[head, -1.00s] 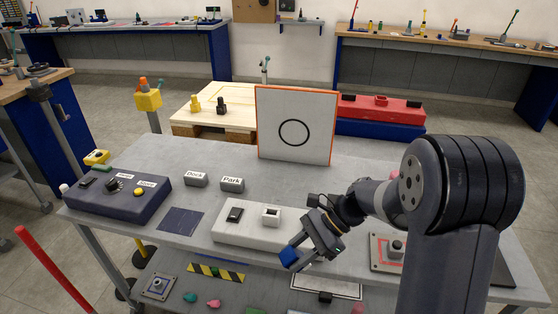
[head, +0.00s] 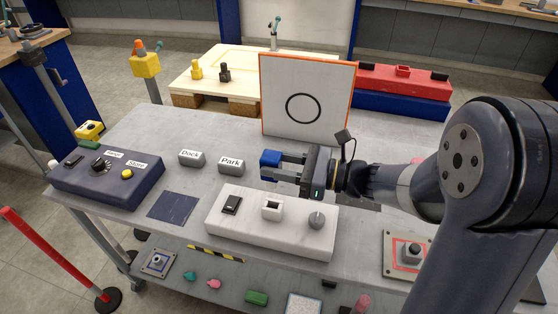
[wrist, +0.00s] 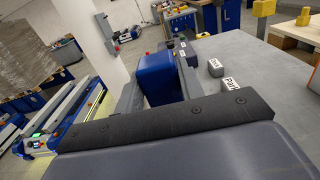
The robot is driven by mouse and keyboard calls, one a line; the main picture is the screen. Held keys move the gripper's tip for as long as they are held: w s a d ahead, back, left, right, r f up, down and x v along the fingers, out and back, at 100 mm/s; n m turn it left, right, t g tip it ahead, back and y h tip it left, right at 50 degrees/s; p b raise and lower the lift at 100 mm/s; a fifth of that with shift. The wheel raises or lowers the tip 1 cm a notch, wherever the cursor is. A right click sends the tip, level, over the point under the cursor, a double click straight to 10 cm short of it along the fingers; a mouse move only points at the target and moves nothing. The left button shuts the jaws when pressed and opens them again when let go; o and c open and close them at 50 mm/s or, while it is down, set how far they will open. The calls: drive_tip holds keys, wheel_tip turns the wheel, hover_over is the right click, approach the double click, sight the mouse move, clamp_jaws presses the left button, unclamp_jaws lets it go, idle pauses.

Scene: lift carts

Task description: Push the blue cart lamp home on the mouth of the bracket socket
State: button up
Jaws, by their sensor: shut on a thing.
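The blue cart lamp (head: 270,159) is a small blue block at the tip of my gripper (head: 282,168), which is shut on it. In the wrist view the lamp (wrist: 155,76) sits between the two grey fingers. The likely bracket socket (head: 272,208) is a white square mouth with a dark opening on a long white block (head: 246,231). The lamp is held above and behind this mouth, apart from it. My gripper lies roughly level and points left. The lamp's lower end cannot be made out.
On the white block are a black switch (head: 231,204) and a grey knob (head: 316,220). Grey Dock (head: 191,158) and Park (head: 231,166) blocks stand behind left. A white panel with a black circle (head: 335,108) stands behind the gripper. A dark control box (head: 108,179) is at left.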

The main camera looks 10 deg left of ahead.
drive_tip(key=shift+f+b, duration=2)
drive_tip(key=shift+f, duration=0.8)
drive_tip(key=shift+f, duration=0.15)
drive_tip(key=shift+f+b, duration=1.7)
drive_tip(key=shift+f, duration=0.4)
drive_tip(key=o, duration=1.6)
drive_tip(key=shift+d, duration=0.2)
drive_tip(key=shift+s+d+p, duration=0.2)
drive_tip(key=shift+d+p, duration=0.15)
drive_tip(key=shift+d, duration=2)
